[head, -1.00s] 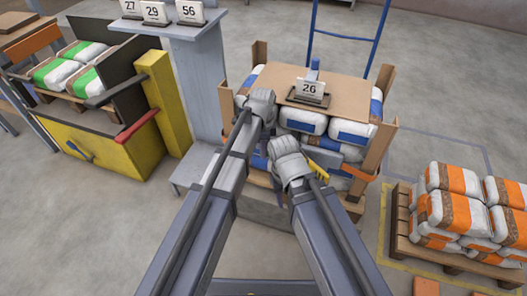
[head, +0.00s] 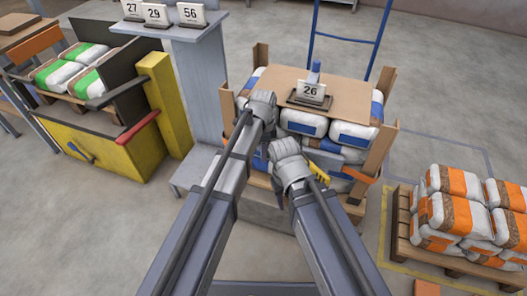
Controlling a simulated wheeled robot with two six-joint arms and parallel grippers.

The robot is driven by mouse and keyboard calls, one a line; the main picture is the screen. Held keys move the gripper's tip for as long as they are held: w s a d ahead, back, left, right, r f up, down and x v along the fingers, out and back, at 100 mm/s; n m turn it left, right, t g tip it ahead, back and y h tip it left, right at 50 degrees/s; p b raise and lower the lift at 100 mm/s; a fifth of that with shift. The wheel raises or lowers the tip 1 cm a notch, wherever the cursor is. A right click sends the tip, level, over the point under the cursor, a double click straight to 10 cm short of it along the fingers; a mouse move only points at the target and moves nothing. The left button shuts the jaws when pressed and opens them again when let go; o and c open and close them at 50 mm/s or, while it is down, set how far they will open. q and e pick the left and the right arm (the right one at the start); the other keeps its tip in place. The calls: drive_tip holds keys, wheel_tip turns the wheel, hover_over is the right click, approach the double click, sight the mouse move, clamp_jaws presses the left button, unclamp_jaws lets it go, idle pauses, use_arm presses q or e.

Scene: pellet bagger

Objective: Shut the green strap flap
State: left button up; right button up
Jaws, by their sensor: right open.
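I cannot pick out a green strap flap in the head view; the grippers and arms hide part of the strapped pallet stack. The stack of white and blue bags (head: 352,134) stands ahead, with a brown board (head: 345,88) on top. My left gripper (head: 262,103) is in front of the stack's upper left part; its fingertips are hidden, so its jaws cannot be read. My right gripper (head: 287,150) is open, lower and to the right, close in front of the bags. Whether either touches the stack cannot be told.
An orange strap piece (head: 359,175) and a grey part (head: 353,155) are right of my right gripper. Wooden corner posts (head: 376,162) edge the stack. A pallet of orange bags (head: 400,233) is at right, a yellow machine (head: 110,148) at left.

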use_arm(q)
drive_tip(key=shift+w, duration=0.1)
wheel_tip(320, 180, up, 9)
drive_tip(key=s+d+n+p, duration=0.2)
drive_tip(key=s+n+p, duration=0.1)
drive_tip(key=n+p, duration=0.55)
drive_tip(key=s+a+r+n+p, duration=0.25)
drive_tip(key=s+a+n, duration=0.45)
drive_tip(key=a, duration=0.5)
drive_tip(key=s+d+r+p, duration=0.2)
drive_tip(key=s+r+p, duration=0.6)
drive_tip(key=r+p, duration=0.4)
drive_tip(key=shift+d+m+y, duration=0.4)
drive_tip(key=shift+m, duration=0.05)
